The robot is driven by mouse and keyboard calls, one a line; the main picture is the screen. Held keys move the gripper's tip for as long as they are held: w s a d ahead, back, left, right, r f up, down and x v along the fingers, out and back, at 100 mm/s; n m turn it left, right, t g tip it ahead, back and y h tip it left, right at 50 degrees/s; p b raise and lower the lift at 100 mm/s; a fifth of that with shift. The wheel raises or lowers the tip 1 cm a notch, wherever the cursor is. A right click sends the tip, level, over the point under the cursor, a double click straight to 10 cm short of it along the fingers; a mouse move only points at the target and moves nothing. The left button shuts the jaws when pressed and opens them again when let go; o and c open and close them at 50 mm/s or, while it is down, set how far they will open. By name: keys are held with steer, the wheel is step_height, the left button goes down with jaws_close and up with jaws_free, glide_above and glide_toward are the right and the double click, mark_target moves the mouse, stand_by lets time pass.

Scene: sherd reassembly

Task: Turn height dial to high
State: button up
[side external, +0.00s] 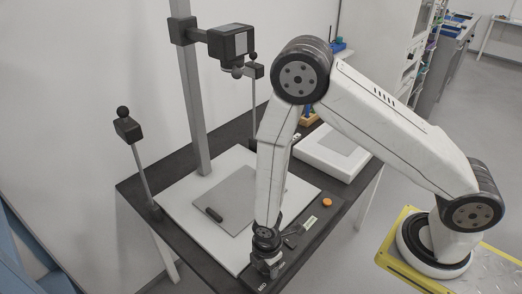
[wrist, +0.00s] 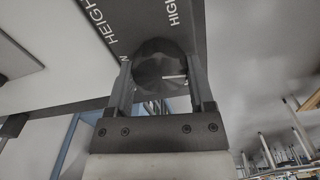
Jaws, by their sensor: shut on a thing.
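The height dial (wrist: 158,62) is a dark round knob in the wrist view, on a dark panel with white lettering. My gripper (wrist: 162,78) is shut on it, one finger on each side. A short white mark on the dial lies roughly level, on its right half. The word HIGH stands above the dial, partly cut off by the frame edge. A letter W shows at the dial's left, and part of the word HEIGHT is further left. In the side external view my gripper (side external: 268,264) is down at the panel's front end and hides the dial.
The dark control panel (side external: 288,248) runs along the table's front right edge, with an orange button (side external: 327,202). A white board with a grey mat (side external: 236,192) lies beside it, holding a small dark piece (side external: 213,214). A camera column (side external: 190,100) stands behind.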

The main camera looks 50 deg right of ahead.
steer(key=n, duration=1.3)
steer(key=shift+n, duration=0.4)
steer(key=o, duration=1.2)
steer(key=shift+r, duration=0.1)
steer(key=shift+r, duration=3.85)
